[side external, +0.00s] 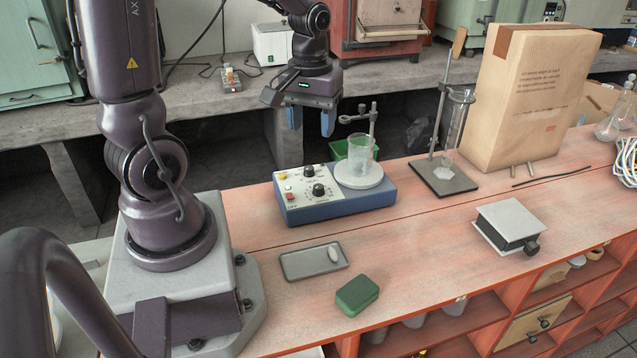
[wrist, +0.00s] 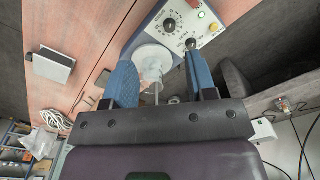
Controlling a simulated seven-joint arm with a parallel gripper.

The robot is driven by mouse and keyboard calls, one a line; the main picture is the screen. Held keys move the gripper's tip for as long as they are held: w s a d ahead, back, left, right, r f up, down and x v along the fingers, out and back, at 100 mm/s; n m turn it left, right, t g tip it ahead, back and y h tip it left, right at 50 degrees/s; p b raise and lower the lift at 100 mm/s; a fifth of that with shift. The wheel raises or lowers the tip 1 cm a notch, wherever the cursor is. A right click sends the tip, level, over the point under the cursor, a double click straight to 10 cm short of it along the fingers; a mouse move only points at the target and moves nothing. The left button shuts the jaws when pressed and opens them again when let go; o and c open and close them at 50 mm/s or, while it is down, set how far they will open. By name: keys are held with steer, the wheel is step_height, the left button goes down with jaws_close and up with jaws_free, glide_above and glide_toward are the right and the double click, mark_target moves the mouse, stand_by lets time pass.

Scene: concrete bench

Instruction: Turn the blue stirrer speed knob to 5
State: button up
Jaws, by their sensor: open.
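The stirrer (side external: 335,205) is a blue-sided box on the bench with a white control panel. The panel carries two black knobs, a rear one (side external: 309,171) and a front one (side external: 318,190); their labels are too small to read. In the wrist view, one knob (wrist: 169,25) lies beyond the fingertips and the other (wrist: 191,44) is close to the right finger's tip. A glass beaker (side external: 361,152) stands on the stirrer's round white plate (side external: 358,181). My gripper (side external: 312,121) is open and empty, fingers pointing down, above and behind the stirrer, apart from both knobs.
A metal stand (side external: 372,122) rises behind the beaker, near a green container. A stand with a glass cylinder (side external: 461,115) and a large paper bag (side external: 525,95) are to the right. A grey tray (side external: 300,264) and green box (side external: 357,295) lie in front.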

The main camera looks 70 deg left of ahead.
mark_target(319, 186)
steer(key=w+a+f+n, duration=0.3)
steer(key=a+f+n, duration=0.25)
steer(key=n, duration=0.45)
step_height(319, 186, down, 13)
steer(key=shift+r, duration=0.2)
steer(key=c, duration=0.9)
